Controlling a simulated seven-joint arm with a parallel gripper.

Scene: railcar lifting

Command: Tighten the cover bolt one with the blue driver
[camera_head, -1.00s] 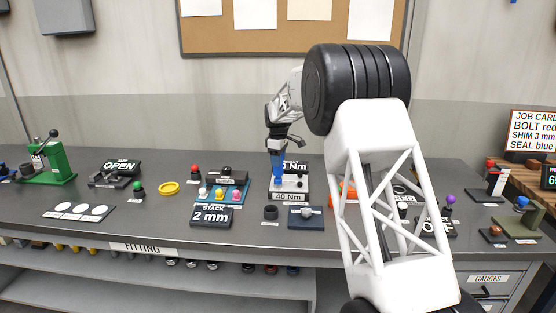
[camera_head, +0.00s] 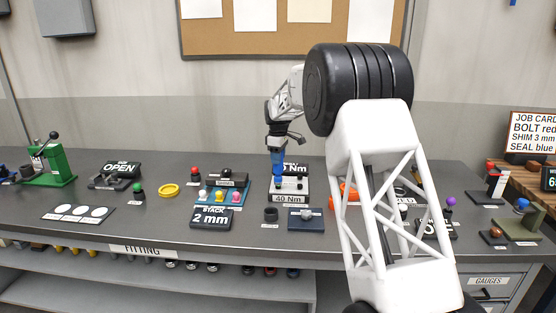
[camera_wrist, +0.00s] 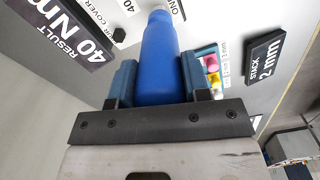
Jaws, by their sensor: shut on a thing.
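My gripper (camera_head: 278,148) is shut on the blue driver (camera_head: 277,163). It holds the driver upright, pointing down, above the cover stand (camera_head: 289,198) with the 40 Nm label at the middle of the bench. In the wrist view the blue driver body (camera_wrist: 160,62) sits between the two blue-grey jaws of my gripper (camera_wrist: 163,82). A result plate (camera_wrist: 75,30) reading 40 Nm shows beside the driver in the wrist view.
A shim tray (camera_head: 222,190) with coloured knobs and a stack 2 mm sign (camera_head: 211,217) stand left of the cover stand. A dark blue pad (camera_head: 305,225) lies in front. A yellow ring (camera_head: 168,190) lies further left. My arm hides part of the right side.

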